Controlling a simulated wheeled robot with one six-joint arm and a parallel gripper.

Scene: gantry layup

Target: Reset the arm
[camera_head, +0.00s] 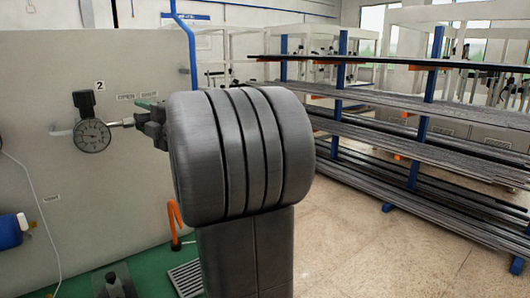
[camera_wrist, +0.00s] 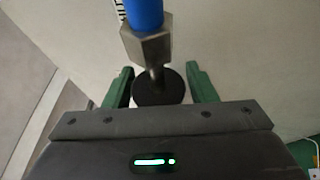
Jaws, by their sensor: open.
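My gripper (camera_wrist: 159,74) is open, with its two green fingers apart in the wrist view. Between them are a metal stem and a round black part (camera_wrist: 158,92); I cannot tell whether the fingers touch them. A metal hex fitting (camera_wrist: 147,46) on a blue tube (camera_wrist: 145,12) stands just beyond the fingers. My arm hides part of the gripper there.
A pale wall panel (camera_head: 50,75) marked 2 stands at the left. A blue pipe (camera_head: 190,45) rises behind my arm. Racks with long dark bars (camera_head: 400,140) stand at the right. Tan floor (camera_head: 375,240) is clear at the lower right. A blue container (camera_head: 9,232) is at the left edge.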

